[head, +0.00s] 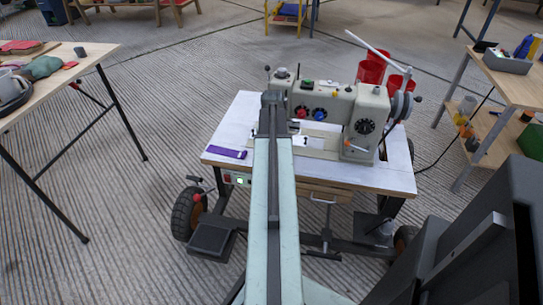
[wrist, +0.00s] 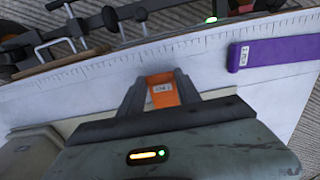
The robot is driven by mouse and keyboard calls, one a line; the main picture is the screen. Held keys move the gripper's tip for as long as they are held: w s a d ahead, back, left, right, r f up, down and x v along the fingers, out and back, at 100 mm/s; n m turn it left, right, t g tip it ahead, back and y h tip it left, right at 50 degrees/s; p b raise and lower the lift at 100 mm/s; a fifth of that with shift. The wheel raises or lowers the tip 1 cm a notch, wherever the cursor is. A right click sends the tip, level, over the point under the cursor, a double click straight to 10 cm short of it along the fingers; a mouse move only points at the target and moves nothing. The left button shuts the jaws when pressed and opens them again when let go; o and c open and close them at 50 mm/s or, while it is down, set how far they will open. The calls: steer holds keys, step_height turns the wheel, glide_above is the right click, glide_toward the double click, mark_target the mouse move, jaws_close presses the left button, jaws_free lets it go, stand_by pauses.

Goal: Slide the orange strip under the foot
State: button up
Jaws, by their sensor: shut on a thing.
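The orange strip (wrist: 164,93) with a small white label shows in the wrist view between the two fingers of my gripper (wrist: 160,82), which is shut on it. The strip lies over or just above the white tabletop; I cannot tell whether it touches. The grey-beige sewing machine (head: 365,110) stands on the white table (head: 400,175) in the head view. My arm covers part of the machine and hides the gripper and orange strip there. I cannot make out the foot in either view.
A purple strip (head: 227,152) lies on the tabletop's left side; it also shows in the wrist view (wrist: 272,52). The machine table stands on wheels. Wooden tables stand left (head: 90,55) and right (head: 505,80). Red containers (head: 371,68) are behind the machine.

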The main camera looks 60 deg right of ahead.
steer(key=shift+w, duration=0.1)
steer(key=o, duration=1.1)
steer(key=shift+c, duration=0.2)
step_height(320, 180, up, 8)
steer(key=p, duration=0.8)
steer(key=shift+f, duration=0.1)
